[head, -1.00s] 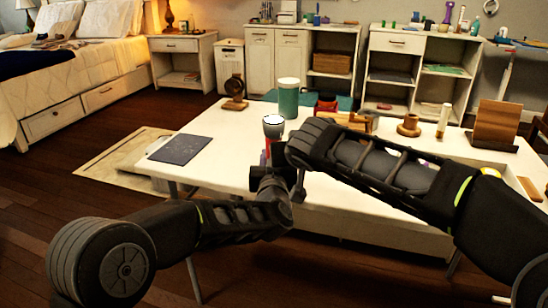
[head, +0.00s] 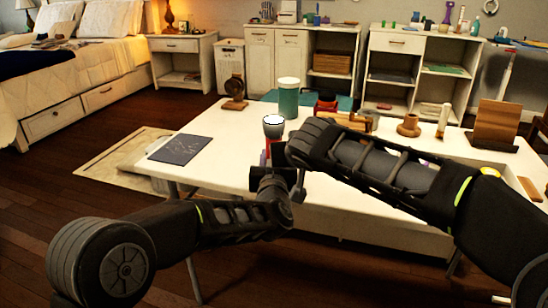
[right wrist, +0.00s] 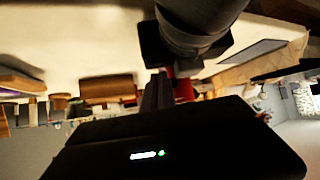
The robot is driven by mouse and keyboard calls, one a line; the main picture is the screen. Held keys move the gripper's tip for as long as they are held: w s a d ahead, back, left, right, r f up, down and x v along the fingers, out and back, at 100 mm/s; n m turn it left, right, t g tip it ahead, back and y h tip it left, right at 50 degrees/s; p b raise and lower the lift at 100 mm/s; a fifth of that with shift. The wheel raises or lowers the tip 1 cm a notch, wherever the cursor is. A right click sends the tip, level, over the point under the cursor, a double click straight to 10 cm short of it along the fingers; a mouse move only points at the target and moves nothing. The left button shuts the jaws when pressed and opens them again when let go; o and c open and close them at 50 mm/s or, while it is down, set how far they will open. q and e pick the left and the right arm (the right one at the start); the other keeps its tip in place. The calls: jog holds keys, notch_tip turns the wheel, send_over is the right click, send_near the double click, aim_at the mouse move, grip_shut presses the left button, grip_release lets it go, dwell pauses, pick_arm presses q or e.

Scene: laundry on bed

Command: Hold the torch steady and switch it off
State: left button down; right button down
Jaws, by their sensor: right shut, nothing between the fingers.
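The torch (head: 273,127) stands upright near the middle of the head view, with a grey head, a pale lens on top and a red body below. Its lower part is hidden behind my left gripper (head: 272,177), which is at the torch's lower body; its fingers are hidden, so their grip cannot be seen. In the right wrist view a red part of the torch (right wrist: 183,88) shows beside the dark fingers of my right gripper (right wrist: 158,92). My right gripper is shut and empty, close to the torch; whether it touches is unclear. The switch is not visible.
The white table (head: 222,130) holds a dark flat sheet (head: 180,149), a green canister (head: 288,100), a round wooden stand (head: 234,90), a wooden holder (head: 408,126), and a wooden board (head: 496,124). The table's left part is mostly clear. A bed (head: 75,70) stands at the back left.

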dwell(0.5)
jog(key=shift+w+a, duration=0.3)
jog(key=shift+w, duration=0.05)
jog(key=shift+w+a, duration=0.15)
jog(key=shift+w, duration=0.05)
dwell(0.6)
jog(key=shift+s+d, duration=0.45)
jog(key=shift+s, duration=0.1)
jog(key=shift+s+d, duration=0.1)
pick_arm(q)
jog(key=c, duration=0.8)
grip_release()
jog(key=shift+c, duration=0.2)
pick_arm(e)
jog(key=s+d, duration=0.1)
jog(key=s, duration=0.1)
jog(key=s+d, duration=0.2)
jog(key=shift+s+d, duration=0.25)
